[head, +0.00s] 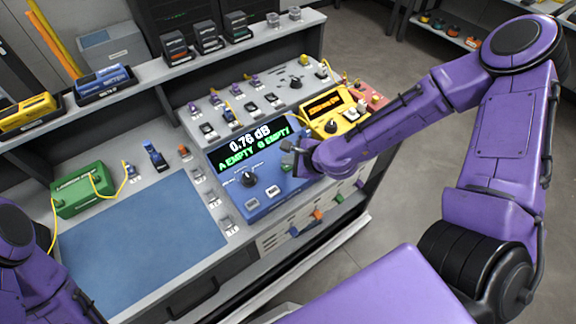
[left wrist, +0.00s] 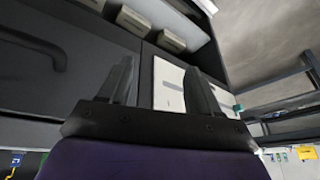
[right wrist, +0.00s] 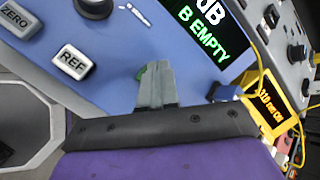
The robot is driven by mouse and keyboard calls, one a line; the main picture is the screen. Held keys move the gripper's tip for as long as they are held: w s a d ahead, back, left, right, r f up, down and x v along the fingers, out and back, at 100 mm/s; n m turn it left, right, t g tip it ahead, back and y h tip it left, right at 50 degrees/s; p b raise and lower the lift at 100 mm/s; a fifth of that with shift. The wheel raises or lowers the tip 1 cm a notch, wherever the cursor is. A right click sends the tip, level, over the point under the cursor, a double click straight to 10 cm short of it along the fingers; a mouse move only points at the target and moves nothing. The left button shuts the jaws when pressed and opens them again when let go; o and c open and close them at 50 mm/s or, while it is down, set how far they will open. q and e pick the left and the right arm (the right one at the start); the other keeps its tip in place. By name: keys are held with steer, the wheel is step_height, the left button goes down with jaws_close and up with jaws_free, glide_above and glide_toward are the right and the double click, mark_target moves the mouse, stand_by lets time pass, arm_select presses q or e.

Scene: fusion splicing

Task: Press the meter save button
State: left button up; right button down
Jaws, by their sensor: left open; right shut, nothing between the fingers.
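The blue meter (head: 262,192) stands on the bench. Its screen (head: 250,142) reads 0.76 dB, A EMPTY, B EMPTY. It has a black knob (head: 249,178), a ZERO button (right wrist: 18,18) and a REF button (right wrist: 73,63). My right gripper (head: 288,158) is shut and empty over the right part of the meter's face. In the right wrist view its fingertips (right wrist: 155,72) cover a small green patch (right wrist: 141,72), perhaps a button; any label is hidden, and contact cannot be told. My left gripper (left wrist: 160,85) is open and empty, facing grey cabinet fronts.
A yellow device (head: 332,112) with an orange screen stands right of the meter. A yellow cable (right wrist: 262,70) runs close to the right gripper. A blue mat (head: 140,235) lies clear on the left, beside a green box (head: 82,190). Small parts line the bench and shelf.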

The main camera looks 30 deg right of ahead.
mark_target(291, 168)
steer(key=shift+f+b, duration=0.4)
steer(key=shift+f, duration=0.2)
stand_by(0.6)
steer(key=shift+r, duration=0.15)
steer(key=shift+r+p, duration=0.8)
steer(key=shift+p, duration=0.15)
step_height(291, 168, up, 5)
steer(key=p, duration=0.5)
stand_by(0.5)
